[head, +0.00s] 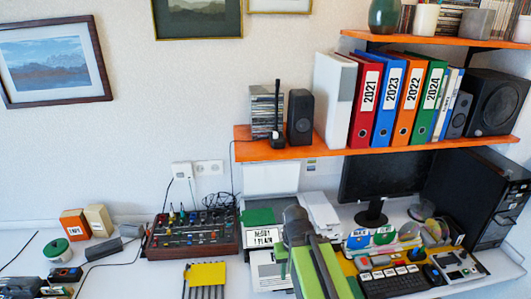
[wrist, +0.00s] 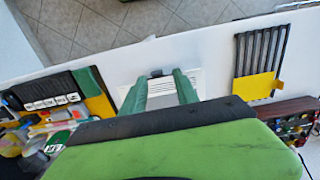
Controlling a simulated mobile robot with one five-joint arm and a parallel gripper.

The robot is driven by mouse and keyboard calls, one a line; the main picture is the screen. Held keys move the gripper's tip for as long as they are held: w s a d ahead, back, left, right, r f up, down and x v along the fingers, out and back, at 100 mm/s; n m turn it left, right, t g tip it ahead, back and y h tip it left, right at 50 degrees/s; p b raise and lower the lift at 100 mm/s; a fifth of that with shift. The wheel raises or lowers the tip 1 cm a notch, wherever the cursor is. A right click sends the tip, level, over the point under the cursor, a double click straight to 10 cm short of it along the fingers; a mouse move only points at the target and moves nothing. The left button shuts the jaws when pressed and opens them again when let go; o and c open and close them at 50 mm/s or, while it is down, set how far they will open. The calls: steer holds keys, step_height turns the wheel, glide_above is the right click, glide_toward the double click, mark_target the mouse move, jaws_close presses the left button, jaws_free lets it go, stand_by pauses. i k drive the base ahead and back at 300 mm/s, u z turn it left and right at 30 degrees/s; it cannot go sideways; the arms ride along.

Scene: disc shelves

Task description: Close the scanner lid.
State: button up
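In the head view, a white upright panel (head: 270,178), which looks like the raised scanner lid, stands behind a pale flat unit in the middle of the desk. A green piece and a card with writing (head: 264,237) lie in front of it. The unit's white front part with dark slots (head: 268,270) is partly hidden by my green and grey arm. In the wrist view, my gripper (wrist: 160,88) has its two green fingers apart, with nothing seen between them but the white slotted part (wrist: 160,100) beyond. Whether the fingers touch anything is unclear.
A monitor (head: 380,183), keyboard (head: 398,281) and cluttered organiser stand right. An orange shelf (head: 350,150) with binders overhangs the back.

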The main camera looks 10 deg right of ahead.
mark_target(258, 178)
steer(key=z, duration=0.2)
steer(key=i, duration=0.3)
steer(key=z, duration=1.5)
steer(key=k, duration=1.25)
steer(key=u, duration=1.65)
steer(key=i, duration=0.95)
